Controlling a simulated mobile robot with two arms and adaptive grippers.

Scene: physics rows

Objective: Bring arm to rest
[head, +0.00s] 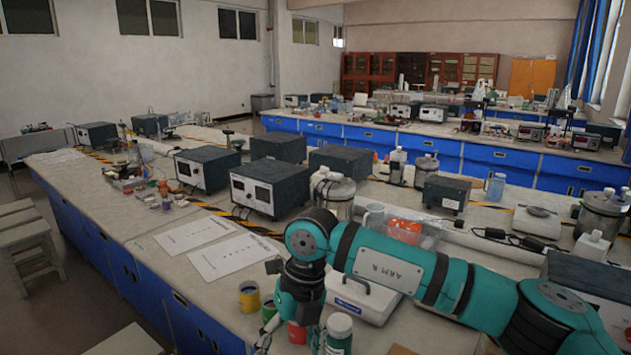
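My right arm (395,270), teal and black, reaches in from the lower right across the bench, and its wrist bends down near the bottom edge. My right gripper (290,338) points down at the bottom edge, with dark finger parts beside a red can (297,333). The frame edge and the wrist hide most of it, so I cannot tell whether it is open or touches the can. My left gripper is not in view.
Two paper sheets (234,256) lie flat to the left, where the bench is mostly clear.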

